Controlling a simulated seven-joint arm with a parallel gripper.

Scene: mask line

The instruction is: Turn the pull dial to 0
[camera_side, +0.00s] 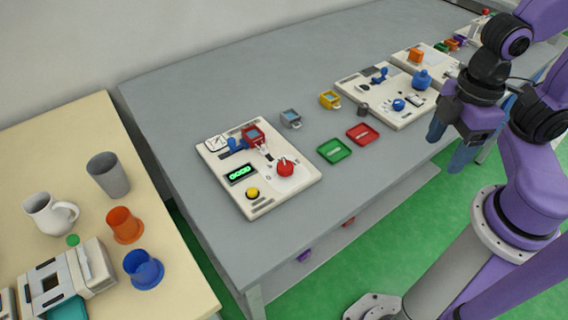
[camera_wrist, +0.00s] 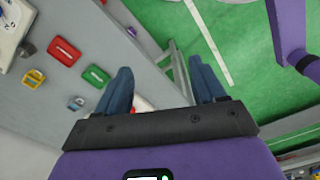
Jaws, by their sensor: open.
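A cream control panel (camera_side: 216,172) lies on the grey table at the middle left in the side view. It carries a red dial (camera_side: 286,168) on a white disc and a small display (camera_side: 241,174) with green digits, too small to read surely. Another panel (camera_side: 376,116) further back carries a blue knob (camera_side: 398,105). I cannot tell from the labels which is the pull dial.
A beige table (camera_side: 98,200) with cups stands left.

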